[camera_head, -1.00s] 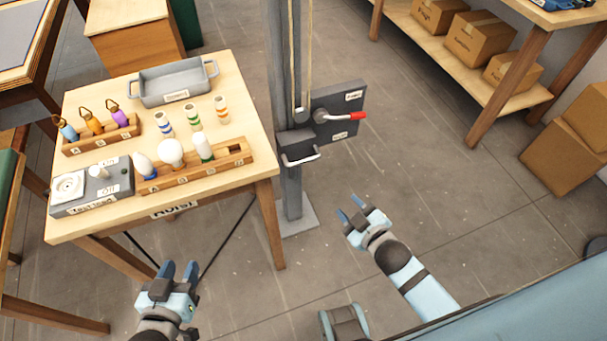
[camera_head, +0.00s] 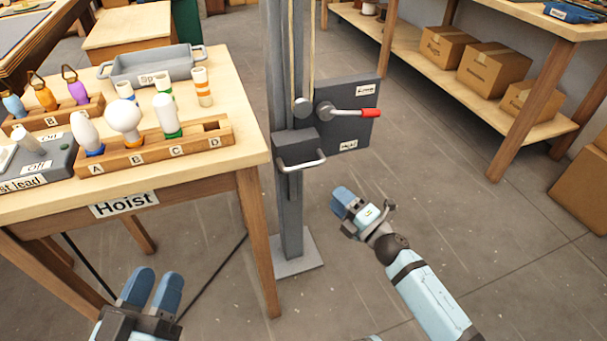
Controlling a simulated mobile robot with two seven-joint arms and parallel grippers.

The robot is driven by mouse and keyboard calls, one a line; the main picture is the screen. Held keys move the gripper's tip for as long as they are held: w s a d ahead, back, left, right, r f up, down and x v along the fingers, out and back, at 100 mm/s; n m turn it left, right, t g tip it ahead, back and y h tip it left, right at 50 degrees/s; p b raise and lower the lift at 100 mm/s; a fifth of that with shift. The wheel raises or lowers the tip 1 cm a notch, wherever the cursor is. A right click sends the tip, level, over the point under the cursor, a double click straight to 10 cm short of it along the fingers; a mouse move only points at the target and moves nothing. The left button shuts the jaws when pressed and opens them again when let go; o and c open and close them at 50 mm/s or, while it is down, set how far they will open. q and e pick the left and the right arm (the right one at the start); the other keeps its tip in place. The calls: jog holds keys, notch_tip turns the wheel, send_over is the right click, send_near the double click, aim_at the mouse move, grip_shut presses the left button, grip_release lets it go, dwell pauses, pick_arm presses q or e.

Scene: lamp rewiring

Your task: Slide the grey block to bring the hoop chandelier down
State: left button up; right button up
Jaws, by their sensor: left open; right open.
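The grey block (camera_head: 296,146) sits on the front of a grey upright post (camera_head: 290,215), with a pale bar handle (camera_head: 301,163) across its face. A dark plate (camera_head: 352,97) beside it carries a lever with a red tip (camera_head: 370,113), pointing right. The hoop chandelier is not in view. My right gripper (camera_head: 340,207) is open and empty, below and right of the block and apart from its handle. My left gripper (camera_head: 153,288) is open and empty, low in front of the table, well left of and below the block.
The wooden table (camera_head: 215,168) stands left of the post, holding bulbs in a rack (camera_head: 160,157), a grey tray (camera_head: 150,66) and a tester. Shelves with cardboard boxes (camera_head: 495,72) stand at the right.

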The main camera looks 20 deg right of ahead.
aim_at(303, 166)
jog(key=b+x, duration=0.1)
jog(key=x, duration=1.2)
jog(key=shift+w+b, duration=0.1)
jog(key=shift+b, duration=0.25)
pick_arm(q)
notch_tip(303, 166, down, 3)
jog(key=shift+d+r+g, duration=0.1)
jog(key=shift+r+g, duration=0.1)
jog(key=shift+g, duration=0.3)
jog(key=shift+w+r, duration=0.1)
jog(key=shift+w, duration=0.05)
pick_arm(e)
jog(key=shift+r, duration=0.1)
grip_shut()
